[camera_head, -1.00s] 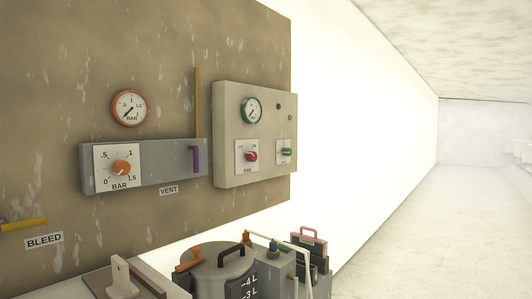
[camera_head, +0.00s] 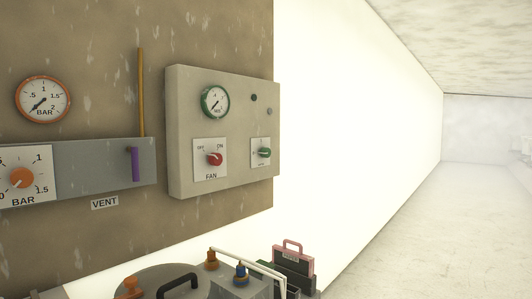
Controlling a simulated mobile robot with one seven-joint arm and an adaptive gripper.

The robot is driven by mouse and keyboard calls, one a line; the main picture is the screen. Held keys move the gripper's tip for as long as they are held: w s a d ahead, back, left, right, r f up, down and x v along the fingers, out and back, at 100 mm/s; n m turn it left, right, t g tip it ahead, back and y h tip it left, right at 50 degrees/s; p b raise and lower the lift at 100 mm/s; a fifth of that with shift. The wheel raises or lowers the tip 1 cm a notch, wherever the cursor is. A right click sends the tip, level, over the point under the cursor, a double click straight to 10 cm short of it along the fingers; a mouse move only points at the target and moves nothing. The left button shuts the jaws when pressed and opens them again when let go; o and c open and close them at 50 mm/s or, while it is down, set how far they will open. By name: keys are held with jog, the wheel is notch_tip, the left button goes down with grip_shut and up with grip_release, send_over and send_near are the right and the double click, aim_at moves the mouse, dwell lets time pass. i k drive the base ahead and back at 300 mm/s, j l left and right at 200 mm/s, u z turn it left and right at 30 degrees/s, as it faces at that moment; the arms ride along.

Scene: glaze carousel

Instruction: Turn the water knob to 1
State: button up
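No knob in view carries a label I can read as water. A green knob (camera_head: 264,152) sits on a small white plate at the right of the beige control box; its caption and marks are too small to read. A red knob (camera_head: 214,159) is on a plate marked OFF, ON and FAN. An orange knob (camera_head: 22,177) is on a plate marked .5, 1, 1.5 and BAR at the left edge, partly cut off. My gripper is not in view.
Above are a green-rimmed gauge (camera_head: 215,102) and an orange-rimmed BAR gauge (camera_head: 43,100). A purple VENT lever (camera_head: 135,164) is on the grey box. Below stand a lidded pot (camera_head: 150,283), fittings and a pink-handled case (camera_head: 293,262). The floor at right is clear.

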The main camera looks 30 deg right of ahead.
aim_at(265, 152)
jog(key=i+l, duration=0.15)
jog(key=l, duration=0.25)
jog(key=i+l, duration=0.15)
jog(key=l, duration=0.25)
jog(key=i+l, duration=0.15)
jog(key=l, duration=0.3)
jog(key=i+l, duration=0.15)
jog(key=l, duration=0.25)
jog(key=i+l, duration=0.15)
jog(key=l, duration=0.25)
jog(key=i+j, duration=0.25)
jog(key=i, duration=0.2)
jog(key=j+u, duration=0.05)
